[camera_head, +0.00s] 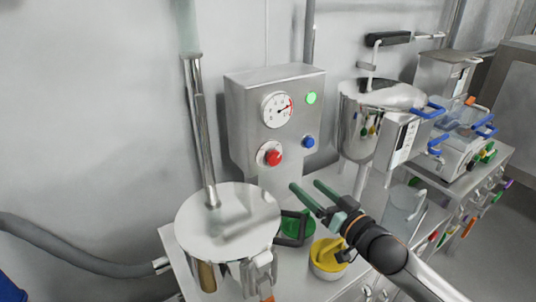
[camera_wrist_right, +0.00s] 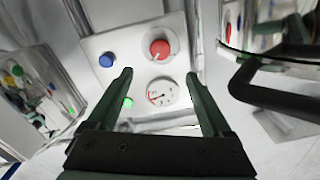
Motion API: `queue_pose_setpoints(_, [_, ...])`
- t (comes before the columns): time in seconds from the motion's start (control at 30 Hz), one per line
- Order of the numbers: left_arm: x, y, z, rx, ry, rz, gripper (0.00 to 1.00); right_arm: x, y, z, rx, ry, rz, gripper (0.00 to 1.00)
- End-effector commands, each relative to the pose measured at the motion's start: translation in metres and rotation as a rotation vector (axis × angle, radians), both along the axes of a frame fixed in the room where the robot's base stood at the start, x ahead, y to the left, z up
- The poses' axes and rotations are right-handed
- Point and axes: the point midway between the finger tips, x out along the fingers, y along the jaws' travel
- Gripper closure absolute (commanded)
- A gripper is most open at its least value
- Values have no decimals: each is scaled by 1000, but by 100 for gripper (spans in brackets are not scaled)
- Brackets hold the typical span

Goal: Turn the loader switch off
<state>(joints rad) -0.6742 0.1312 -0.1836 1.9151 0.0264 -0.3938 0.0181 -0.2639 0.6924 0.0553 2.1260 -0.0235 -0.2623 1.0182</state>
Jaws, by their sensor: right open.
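A grey metal control box (camera_head: 240,105) is on the wall in the head view. It carries a round gauge (camera_head: 276,110), a lit green lamp (camera_head: 311,98), a red knob (camera_head: 272,156) and a blue knob (camera_head: 309,142). I cannot tell from the frames which control is the loader switch. My right gripper (camera_head: 305,184) is open and empty, just below and in front of the box. In the right wrist view the box face is upside down, with the red knob (camera_wrist_right: 160,49) between and beyond my open fingers and the blue knob (camera_wrist_right: 106,60) to their left. My left gripper is not in view.
A lidded steel vessel (camera_head: 228,220) with a pipe stands left of my right gripper. Green (camera_head: 296,225) and yellow (camera_head: 328,255) handled containers sit below it. A steel pot (camera_head: 362,125) stands right of the box. A grey hose (camera_head: 70,262) lies at left.

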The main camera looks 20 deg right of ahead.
Motion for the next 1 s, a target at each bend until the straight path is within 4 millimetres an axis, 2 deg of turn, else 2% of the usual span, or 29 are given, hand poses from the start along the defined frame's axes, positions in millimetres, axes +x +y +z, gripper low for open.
queue_pose_setpoints(0.27, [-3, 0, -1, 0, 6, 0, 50, 14, 2, 0, 0, -2, -1, 16])
queue_pose_setpoints(0.8, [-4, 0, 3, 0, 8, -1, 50, 91, 13, 0, 2, -1, 0, 16])
queue_pose_setpoints(1.0, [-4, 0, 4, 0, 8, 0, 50, 113, 16, 0, 0, 0, -1, 16])
